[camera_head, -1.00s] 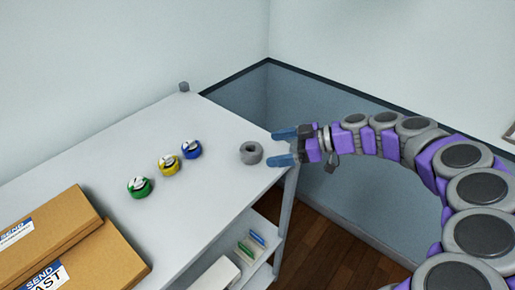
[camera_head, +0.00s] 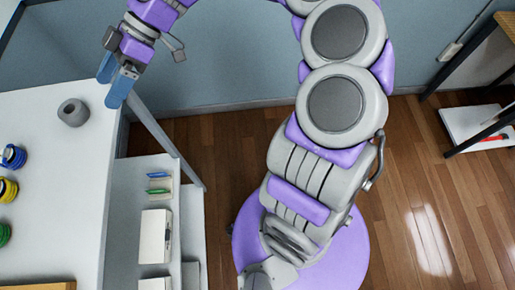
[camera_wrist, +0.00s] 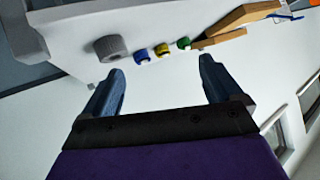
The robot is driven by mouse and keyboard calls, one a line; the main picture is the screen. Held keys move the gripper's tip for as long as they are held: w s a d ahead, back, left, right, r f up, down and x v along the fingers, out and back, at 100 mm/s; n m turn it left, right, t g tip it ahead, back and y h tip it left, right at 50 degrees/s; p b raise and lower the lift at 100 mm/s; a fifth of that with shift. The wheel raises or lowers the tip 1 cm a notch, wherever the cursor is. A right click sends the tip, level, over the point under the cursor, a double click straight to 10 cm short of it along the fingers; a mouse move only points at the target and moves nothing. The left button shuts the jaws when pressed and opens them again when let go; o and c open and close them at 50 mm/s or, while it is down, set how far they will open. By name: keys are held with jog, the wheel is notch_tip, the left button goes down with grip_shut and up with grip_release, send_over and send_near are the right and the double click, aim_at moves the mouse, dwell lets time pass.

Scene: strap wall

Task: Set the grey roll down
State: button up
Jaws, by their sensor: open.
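The grey roll (camera_head: 73,112) sits on the white table top (camera_head: 55,190), near its right edge. My gripper (camera_head: 112,82) is open and empty, with its blue fingers just right of the roll and apart from it. In the wrist view the grey roll (camera_wrist: 111,47) rests on the table beyond the left fingertip. The space between the fingers of my gripper (camera_wrist: 160,78) holds nothing.
Blue (camera_head: 12,156), yellow (camera_head: 7,189) and green (camera_head: 3,233) rolls stand in a row left of the grey roll. Cardboard boxes (camera_wrist: 240,18) lie farther along the table. A lower shelf holds a white box (camera_head: 155,236). Wooden floor (camera_head: 415,150) is open at right.

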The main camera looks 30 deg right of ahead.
jog(key=s+d+f+m+h, duration=0.2)
jog(key=s+d+m+h, duration=0.1)
jog(key=s, duration=0.4)
jog(key=s+d+f+m+h, duration=0.1)
jog(key=s+d+m+h, duration=0.2)
jog(key=s, duration=0.4)
jog(key=s+d+f+m+t+h, duration=0.1)
jog(key=s+d+f+m+h, duration=0.4)
jog(key=s+d+m, duration=0.6)
jog(key=s+d+f, duration=0.1)
jog(key=d+f, duration=0.1)
jog(key=shift+d+m, duration=0.3)
jog(key=shift+m, duration=0.1)
jog(key=shift+d, duration=0.15)
